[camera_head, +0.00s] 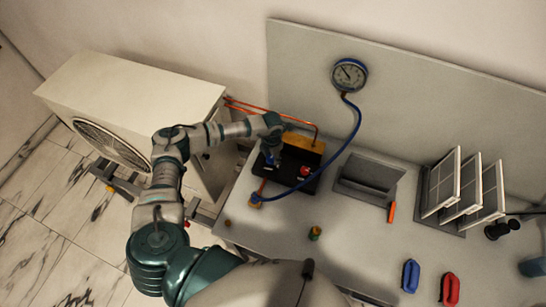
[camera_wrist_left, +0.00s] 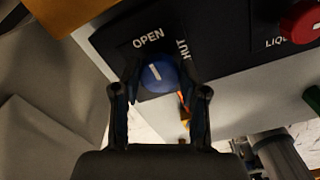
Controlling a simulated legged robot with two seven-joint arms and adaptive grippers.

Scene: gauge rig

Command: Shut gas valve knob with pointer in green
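The blue gas valve knob (camera_wrist_left: 158,73) has a white pointer line and sits on a black panel (camera_wrist_left: 112,42) beside the words OPEN and SHUT. The line points toward the upper left, roughly at OPEN. My left gripper (camera_wrist_left: 158,90) is open, with its fingers on either side of the knob; contact is not clear. In the head view the left gripper (camera_head: 271,146) is over the left part of the black valve box, largely covering the knob. The round gauge (camera_head: 349,75) hangs on the back board; its needle is too small to read against any green zone. My right gripper is out of view.
A red knob (camera_head: 305,171) sits right of the blue one. A blue hose (camera_head: 345,145) curves from the gauge to the table. A sunken bin (camera_head: 368,178), white filter panels (camera_head: 463,187), and blue and red items stand to the right. An outdoor unit (camera_head: 140,105) is at left.

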